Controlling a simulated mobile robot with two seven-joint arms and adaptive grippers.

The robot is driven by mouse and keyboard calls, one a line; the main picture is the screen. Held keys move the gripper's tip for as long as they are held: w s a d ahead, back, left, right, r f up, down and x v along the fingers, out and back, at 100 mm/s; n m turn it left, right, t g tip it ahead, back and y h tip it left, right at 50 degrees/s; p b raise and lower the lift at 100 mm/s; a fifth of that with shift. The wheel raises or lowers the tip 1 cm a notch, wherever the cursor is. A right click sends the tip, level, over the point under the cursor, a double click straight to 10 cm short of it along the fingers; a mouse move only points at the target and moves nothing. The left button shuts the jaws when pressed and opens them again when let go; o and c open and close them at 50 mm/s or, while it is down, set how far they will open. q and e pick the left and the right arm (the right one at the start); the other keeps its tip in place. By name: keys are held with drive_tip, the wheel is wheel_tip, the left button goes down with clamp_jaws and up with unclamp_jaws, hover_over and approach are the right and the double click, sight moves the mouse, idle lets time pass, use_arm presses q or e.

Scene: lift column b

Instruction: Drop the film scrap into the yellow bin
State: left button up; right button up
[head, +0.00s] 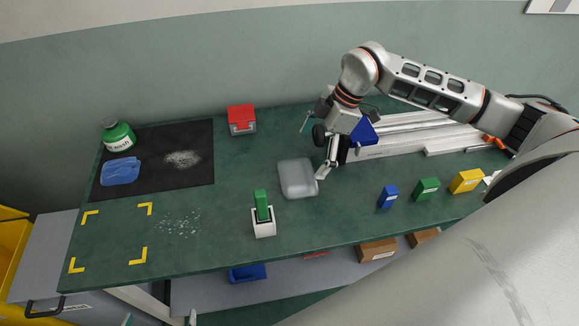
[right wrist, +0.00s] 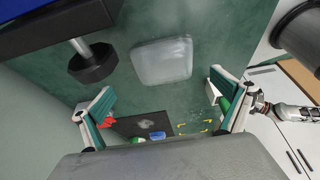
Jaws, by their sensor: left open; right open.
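The yellow bin (head: 12,245) is at the far left edge, lower than the tabletop and partly cut off.
A green bottle (head: 118,136) and white flakes are on the mat. A red box (head: 241,120), a white holder (head: 264,225) with a green piece, and small coloured boxes (head: 428,189) stand on the table.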

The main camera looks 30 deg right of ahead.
sight(299, 172)
drive_tip(key=shift+s+a+f, duration=0.1)
drive_tip(key=shift+a+f, duration=0.05)
drive_tip(key=shift+f, duration=0.25)
drive_tip(key=shift+s+a+f, duration=0.1)
drive_tip(key=shift+a+f, duration=0.05)
drive_tip(key=shift+f, duration=0.25)
drive_tip(key=x, duration=0.5)
drive_tip(key=shift+w+a+f, duration=0.1)
drive_tip(key=shift+a+f, duration=0.15)
drive_tip(key=shift+a, duration=0.2)
drive_tip(key=c, duration=1)
